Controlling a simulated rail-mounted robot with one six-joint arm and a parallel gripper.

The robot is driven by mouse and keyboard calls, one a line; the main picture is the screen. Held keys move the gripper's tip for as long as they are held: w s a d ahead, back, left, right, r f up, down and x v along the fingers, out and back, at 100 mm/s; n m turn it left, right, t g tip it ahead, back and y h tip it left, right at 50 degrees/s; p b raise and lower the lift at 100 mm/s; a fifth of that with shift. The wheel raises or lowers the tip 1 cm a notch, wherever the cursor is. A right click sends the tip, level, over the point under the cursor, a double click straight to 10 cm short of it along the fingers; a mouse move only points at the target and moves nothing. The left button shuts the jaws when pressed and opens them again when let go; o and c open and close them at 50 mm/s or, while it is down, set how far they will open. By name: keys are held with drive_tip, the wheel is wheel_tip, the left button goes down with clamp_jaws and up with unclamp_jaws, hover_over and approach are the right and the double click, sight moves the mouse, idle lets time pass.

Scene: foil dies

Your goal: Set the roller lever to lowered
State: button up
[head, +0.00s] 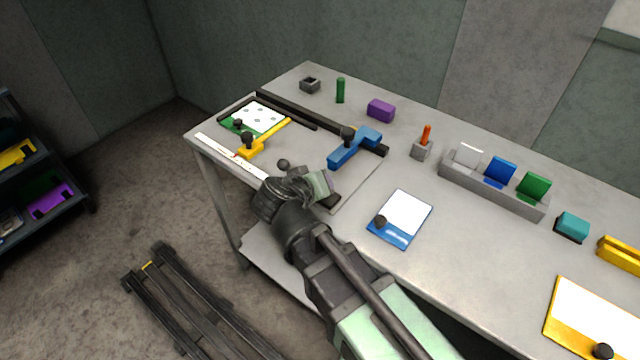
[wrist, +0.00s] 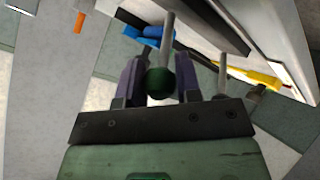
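In the wrist view, a dark green ball knob (wrist: 160,83) on a grey rod (wrist: 168,38) sits between my gripper's fingers (wrist: 160,70). I take it as the roller lever's knob; the fingers appear shut on it, one on each side. The lever's lower part and pivot are hard to make out. In the head view my gripper (head: 329,199) is low over the front of the die fixture (head: 352,187), and my wrist hides the held knob there. A separate dark knob (head: 283,163) shows just left of my wrist.
A yellow arm (head: 271,138) and a blue arm (head: 353,150), both with black knobs, lie behind my gripper. A blue-edged card (head: 405,217) lies to the right. A grey rack (head: 492,191) holds several coloured plates. Bare tabletop lies around the card.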

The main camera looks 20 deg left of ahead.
drive_tip(key=o, duration=0.4)
drive_tip(key=p+v, duration=0.6)
drive_tip(key=v, duration=0.4)
drive_tip(key=shift+s+r, duration=0.25)
drive_tip(key=shift+s, duration=0.05)
